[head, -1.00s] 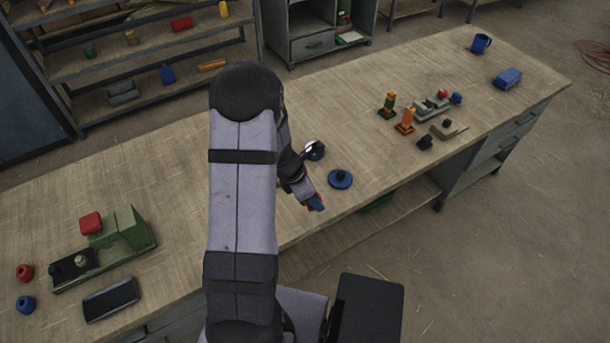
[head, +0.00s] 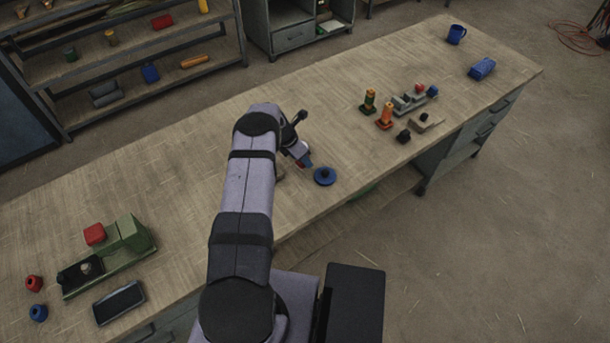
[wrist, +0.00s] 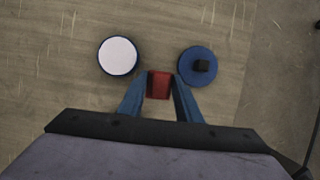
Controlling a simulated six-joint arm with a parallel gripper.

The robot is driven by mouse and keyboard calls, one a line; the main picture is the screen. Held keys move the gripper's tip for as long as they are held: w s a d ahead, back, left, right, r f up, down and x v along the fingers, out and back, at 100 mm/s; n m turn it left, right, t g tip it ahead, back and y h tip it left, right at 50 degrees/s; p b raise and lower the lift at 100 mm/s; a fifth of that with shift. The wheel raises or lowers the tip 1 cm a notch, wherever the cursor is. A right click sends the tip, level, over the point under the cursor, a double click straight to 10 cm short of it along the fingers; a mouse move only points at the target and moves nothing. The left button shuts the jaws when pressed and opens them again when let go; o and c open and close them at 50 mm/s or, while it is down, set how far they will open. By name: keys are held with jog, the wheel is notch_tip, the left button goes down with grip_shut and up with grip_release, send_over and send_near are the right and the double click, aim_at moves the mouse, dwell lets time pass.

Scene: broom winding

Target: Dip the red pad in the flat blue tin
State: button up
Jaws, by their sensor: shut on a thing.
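My gripper (wrist: 160,98) has two blue fingers shut on the red pad (wrist: 159,84), a small red block held between their tips. In the wrist view, the flat blue tin (wrist: 118,55) is round with a blue rim and a pale inside. It lies ahead and to the left of the pad, apart from it in the picture. In the head view my gripper (head: 304,163) is over the bench beside the tin, which is mostly hidden behind my wrist. The height of the pad above the bench is hard to tell.
A blue disc with a black knob (wrist: 198,65) lies right of the pad; it also shows in the head view (head: 325,176). The bench's front edge (wrist: 246,85) is beyond it. Small blocks and an orange piece (head: 384,117) stand farther right; a green fixture (head: 130,235) is far left.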

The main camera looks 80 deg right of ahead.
jog(key=w+d+r+n+t+h, duration=0.1)
jog(key=w+d+r+n+t, duration=0.2)
jog(key=d+r+n, duration=0.3)
jog(key=shift+d+r+n, duration=0.4)
jog(key=shift+d+n, duration=0.75)
jog(key=shift+n, duration=0.15)
jog(key=shift+f, duration=0.15)
notch_tip(320, 180, down, 6)
jog(key=b, duration=0.7)
jog(key=shift+f+b, duration=0.45)
jog(key=shift+b, duration=0.3)
dwell(1.3)
jog(key=shift+r, duration=0.1)
